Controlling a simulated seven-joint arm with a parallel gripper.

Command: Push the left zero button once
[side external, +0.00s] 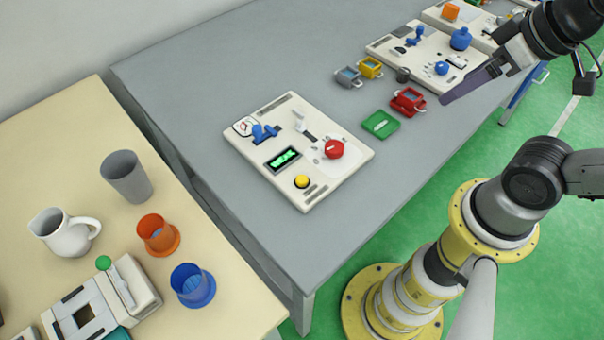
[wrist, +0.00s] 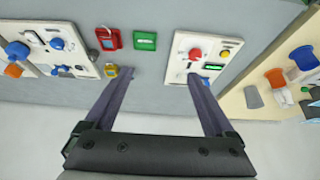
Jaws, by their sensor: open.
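A white panel (side external: 320,181) lies on the grey table, with a yellow round button (side external: 302,182), a lit green display (side external: 283,160), a red knob (side external: 334,149) and a blue handle (side external: 264,133). The yellow button also shows in the wrist view (wrist: 224,53). No zero label is readable, so I cannot tell surely which button is the left zero one. A second white panel (side external: 408,62) with blue knobs lies farther back. My gripper (side external: 446,100) is open and empty, above the table's right side, well apart from the first panel. In the wrist view its fingers (wrist: 150,78) are spread wide.
A green box (side external: 381,124), a red meter (side external: 408,100), a yellow meter (side external: 370,67) and a grey meter (side external: 348,77) stand between the panels. A beige table (side external: 60,130) at left holds cups and a mug (side external: 66,232).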

